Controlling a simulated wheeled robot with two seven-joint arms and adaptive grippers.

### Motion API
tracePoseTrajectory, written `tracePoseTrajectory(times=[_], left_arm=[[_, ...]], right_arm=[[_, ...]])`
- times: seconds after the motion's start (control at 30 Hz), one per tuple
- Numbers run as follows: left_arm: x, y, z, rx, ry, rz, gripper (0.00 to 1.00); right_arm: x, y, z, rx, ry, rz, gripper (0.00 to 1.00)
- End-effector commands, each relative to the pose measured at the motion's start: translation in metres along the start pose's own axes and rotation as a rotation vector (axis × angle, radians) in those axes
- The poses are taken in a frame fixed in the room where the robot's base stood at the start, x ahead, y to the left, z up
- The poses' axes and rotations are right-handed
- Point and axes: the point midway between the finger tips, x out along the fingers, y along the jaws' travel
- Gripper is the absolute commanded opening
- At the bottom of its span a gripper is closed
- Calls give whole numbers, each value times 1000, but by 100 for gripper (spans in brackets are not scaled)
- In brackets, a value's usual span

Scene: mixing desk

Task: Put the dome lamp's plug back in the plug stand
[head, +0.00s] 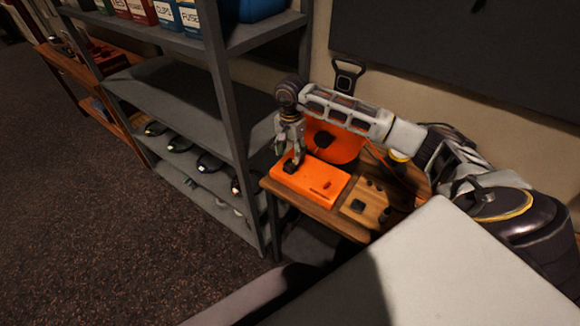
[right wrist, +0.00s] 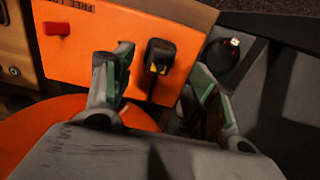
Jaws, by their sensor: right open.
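My right gripper (head: 290,160) is open over the far left end of an orange box (head: 322,186). In the right wrist view its two fingers (right wrist: 160,88) are spread either side of a black plug-like piece with yellow marks (right wrist: 161,57), which is at the box's top. I cannot tell whether it is seated in the box or touches a finger. The orange dome lamp (head: 333,143) is behind the box, partly hidden by my arm. A wooden block with dark fittings (head: 363,205), possibly the plug stand, is right of the box. My left gripper is out of view.
The box, which has a red switch (right wrist: 57,28), stands on a small wooden table (head: 335,218). A grey metal shelf unit (head: 228,105) stands close on the left. A pale surface (head: 440,270) fills the lower right. The carpet at left is clear.

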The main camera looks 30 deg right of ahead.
Motion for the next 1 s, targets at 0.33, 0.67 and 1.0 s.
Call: tracePoseTrajectory(times=[0.33,0.67,1.0], left_arm=[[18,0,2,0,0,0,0],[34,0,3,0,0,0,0],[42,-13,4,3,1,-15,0]], right_arm=[[30,0,-1,1,1,-1,57],[48,0,-1,1,1,-1,57],[58,0,0,1,1,-1,57]])
